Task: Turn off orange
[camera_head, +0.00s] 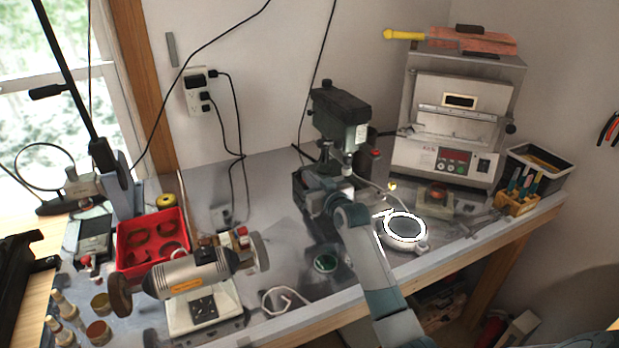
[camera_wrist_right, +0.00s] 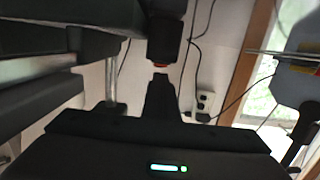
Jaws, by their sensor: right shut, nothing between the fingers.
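My right arm reaches over the bench to the green-grey drill press (camera_head: 342,110). My right gripper (camera_head: 308,182) is low in front of the press, partly hidden by my own wrist. In the right wrist view my right gripper (camera_wrist_right: 160,78) is shut and empty. Just past its tips is a small orange-red part (camera_wrist_right: 160,66) under a dark block (camera_wrist_right: 165,30); I cannot tell if they touch. A polishing motor (camera_head: 180,277) with an orange label stands at the front left. Which thing is the task's orange one is unclear. My left gripper is out of view.
A red tray (camera_head: 152,238) lies left. A ring lamp (camera_head: 404,230) and a kiln (camera_head: 455,120) stand right of my arm. A wall outlet (camera_head: 198,92) with black cords is behind. Some bare bench (camera_head: 265,190) shows left of the press.

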